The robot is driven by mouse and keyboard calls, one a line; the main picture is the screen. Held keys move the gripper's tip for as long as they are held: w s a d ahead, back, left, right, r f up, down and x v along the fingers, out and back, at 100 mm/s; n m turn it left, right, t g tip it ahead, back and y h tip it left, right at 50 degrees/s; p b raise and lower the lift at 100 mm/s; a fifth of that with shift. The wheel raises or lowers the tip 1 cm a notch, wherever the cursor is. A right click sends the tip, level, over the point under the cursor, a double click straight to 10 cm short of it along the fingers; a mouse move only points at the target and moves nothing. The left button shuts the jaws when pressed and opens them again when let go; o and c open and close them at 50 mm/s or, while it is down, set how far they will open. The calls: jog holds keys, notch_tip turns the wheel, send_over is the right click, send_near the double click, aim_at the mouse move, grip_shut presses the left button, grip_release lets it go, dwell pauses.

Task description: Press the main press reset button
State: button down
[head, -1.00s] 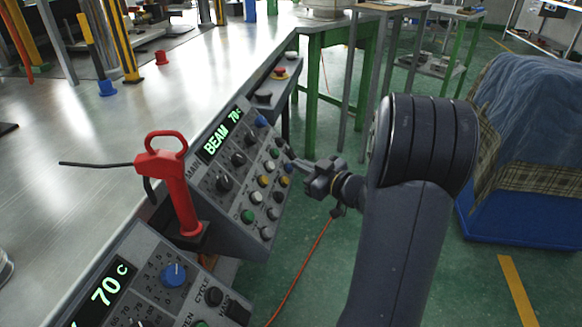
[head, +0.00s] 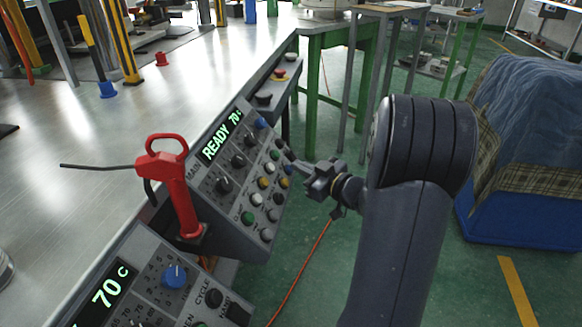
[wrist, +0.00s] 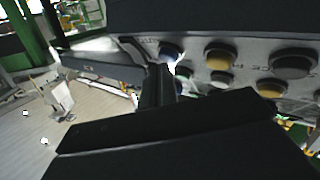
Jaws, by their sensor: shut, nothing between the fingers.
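The main press panel (head: 217,190) is a grey sloped console with knobs, rows of coloured buttons and a green display (head: 222,134) reading "READY 70". The button labels are too blurred to read.
A second console (head: 140,285) with a 70 C display is at the lower left. A red emergency button (head: 280,72) lies beyond.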

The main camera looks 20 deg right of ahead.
jog(key=shift+s+d+r, duration=0.2)
jog(key=shift+d+r, duration=0.1)
jog(key=shift+r, duration=0.05)
jog(key=shift+p, duration=0.35)
jog(key=s+d+r+p, duration=0.2)
jog(key=d+r+p, duration=0.1)
jog(key=shift+d+r+p, duration=0.1)
jog(key=shift+p, duration=0.2)
dwell(0.5)
